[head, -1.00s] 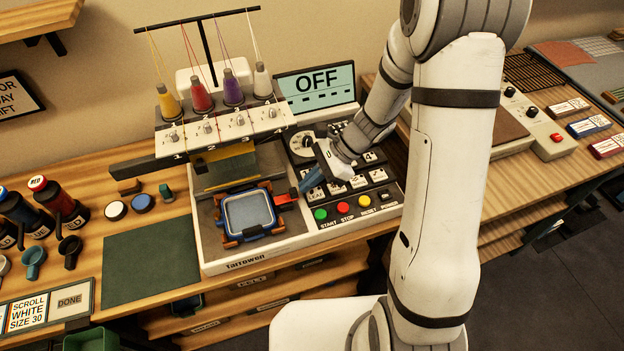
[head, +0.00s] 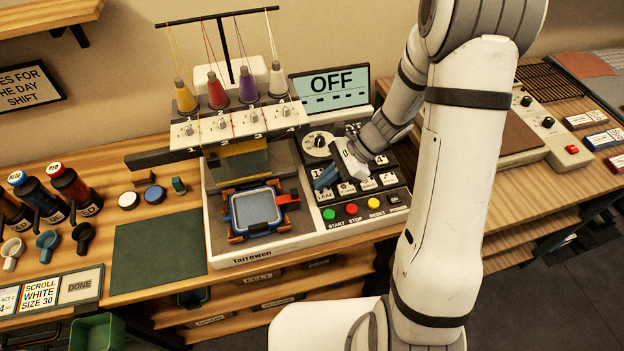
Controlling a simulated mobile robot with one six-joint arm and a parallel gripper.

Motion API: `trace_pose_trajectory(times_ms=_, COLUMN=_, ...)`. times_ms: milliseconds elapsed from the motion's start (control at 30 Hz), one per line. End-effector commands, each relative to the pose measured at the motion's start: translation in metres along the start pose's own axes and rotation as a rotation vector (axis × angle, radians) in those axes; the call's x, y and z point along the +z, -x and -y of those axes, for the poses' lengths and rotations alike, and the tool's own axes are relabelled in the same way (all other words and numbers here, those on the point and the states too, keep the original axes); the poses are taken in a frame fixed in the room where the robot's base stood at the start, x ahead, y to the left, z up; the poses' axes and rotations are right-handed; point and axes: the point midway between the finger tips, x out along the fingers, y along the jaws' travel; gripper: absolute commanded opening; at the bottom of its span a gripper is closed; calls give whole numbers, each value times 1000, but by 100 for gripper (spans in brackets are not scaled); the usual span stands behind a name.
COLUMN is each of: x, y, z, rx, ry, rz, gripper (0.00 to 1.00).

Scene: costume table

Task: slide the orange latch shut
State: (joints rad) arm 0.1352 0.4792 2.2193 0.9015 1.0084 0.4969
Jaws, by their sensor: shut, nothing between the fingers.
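A blue hoop frame (head: 233,219) with a pale grey centre lies on the bed of the embroidery machine (head: 222,251). Small orange pieces (head: 237,238) sit at its corners, and a red-orange bracket (head: 289,200) stands at its right side. I cannot tell which orange piece is the latch or whether it is shut. My gripper (head: 325,179) is right of the bracket, in front of the machine's button panel and apart from the hoop. Its bluish fingers are shut and empty. It hides part of the panel's keys.
The screen (head: 331,89) reads OFF. Green (head: 329,214), red and yellow buttons line the panel's front edge. Thread cones (head: 248,87) stand above the machine head, over the hoop's back. A bare dark green mat (head: 157,248) lies left of the machine.

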Motion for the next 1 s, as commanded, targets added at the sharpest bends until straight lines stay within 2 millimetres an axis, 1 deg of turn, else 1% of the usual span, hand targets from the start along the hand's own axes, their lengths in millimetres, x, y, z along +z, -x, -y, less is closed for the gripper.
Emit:
trace_pose_trajectory(times_ms=33, x=-2, y=14, z=1, rx=-8, ry=0, rz=-1, gripper=0)
trace_pose_trajectory(times_ms=200, x=-2, y=54, z=1, rx=-7, ry=1, rz=-2, gripper=0)
trace_pose_trajectory(times_ms=300, x=-1, y=73, z=1, rx=-6, ry=2, rz=-2, gripper=0)
trace_pose_trajectory(times_ms=400, x=-1, y=86, z=0, rx=-3, ry=1, rz=-1, gripper=0)
trace_pose_trajectory(times_ms=500, x=0, y=96, z=0, rx=-1, ry=3, rz=-1, gripper=0)
trace_pose_trajectory(times_ms=600, x=0, y=100, z=0, rx=1, ry=2, rz=0, gripper=0)
trace_pose_trajectory(times_ms=1000, x=1, y=100, z=0, rx=2, ry=2, rz=0, gripper=0)
